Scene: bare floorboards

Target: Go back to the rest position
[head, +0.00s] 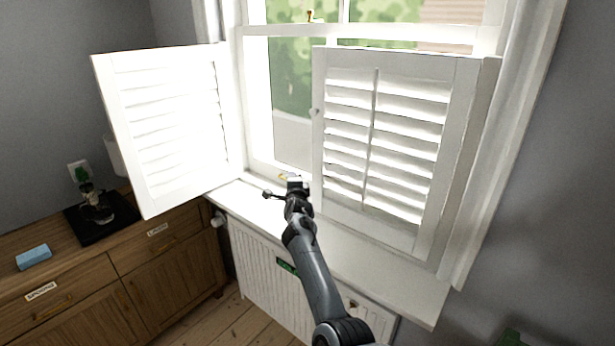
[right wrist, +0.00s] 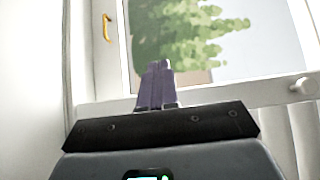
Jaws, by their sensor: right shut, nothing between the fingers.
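My right gripper (head: 284,188) is stretched out over the window sill (head: 375,268), in the gap between the two white shutters. In the right wrist view its purple fingers (right wrist: 156,84) are together and empty, pointing at the window. The left shutter (head: 170,125) is swung open into the room. The right shutter (head: 385,145) stands at an angle on the right side of the window, and its round knob (right wrist: 303,86) shows at the right of the right wrist view. My left gripper is not in view.
A white radiator (head: 262,262) is under the sill. A wooden cabinet (head: 165,255) at left carries a blue block (head: 33,257) and a black tray (head: 72,222) with a glass item. The window (head: 290,95) is behind. Open floorboards (head: 225,325) show below.

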